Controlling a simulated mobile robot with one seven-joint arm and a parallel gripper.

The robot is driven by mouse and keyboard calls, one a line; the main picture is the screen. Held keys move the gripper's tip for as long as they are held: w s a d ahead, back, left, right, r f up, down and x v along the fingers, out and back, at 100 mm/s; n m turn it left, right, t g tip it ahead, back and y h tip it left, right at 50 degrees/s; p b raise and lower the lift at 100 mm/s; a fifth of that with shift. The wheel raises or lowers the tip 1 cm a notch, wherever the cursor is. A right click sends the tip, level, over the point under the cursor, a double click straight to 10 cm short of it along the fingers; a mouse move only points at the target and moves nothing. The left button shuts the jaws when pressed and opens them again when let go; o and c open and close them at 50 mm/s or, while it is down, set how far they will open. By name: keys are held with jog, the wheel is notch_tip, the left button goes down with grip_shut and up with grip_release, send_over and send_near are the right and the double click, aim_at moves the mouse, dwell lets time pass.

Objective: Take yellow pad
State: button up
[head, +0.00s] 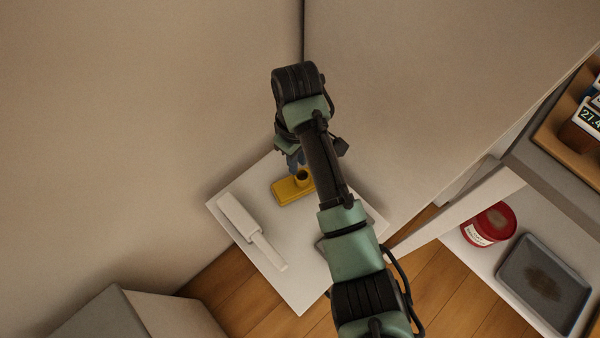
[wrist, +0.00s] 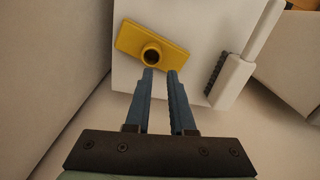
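The yellow pad (head: 290,189) is a flat rectangular block with a round hollow stub on top, lying on a white shelf top (head: 315,270). In the wrist view the yellow pad (wrist: 130,40) is just beyond my fingertips, with the dark opening of its stub close to the left fingertip. My gripper (wrist: 161,72) has its two blue fingers slightly apart, with nothing seen between them. In the head view my gripper (head: 296,160) is above the pad's far side, and my arm hides part of the surface. Whether a finger touches the stub cannot be told.
A white brush (head: 240,220) lies left of the pad; its dark bristles show in the wrist view (wrist: 216,74). Walls meet in a corner behind the surface. At right, a lower shelf holds a red tin (head: 489,225) and a grey tray (head: 545,283).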

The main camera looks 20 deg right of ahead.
aim_at(298, 177)
notch_tip(298, 177, down, 8)
jog(key=b, duration=0.2)
jog(key=shift+b, duration=0.3)
grip_shut()
jog(key=shift+r, duration=0.1)
dwell(1.2)
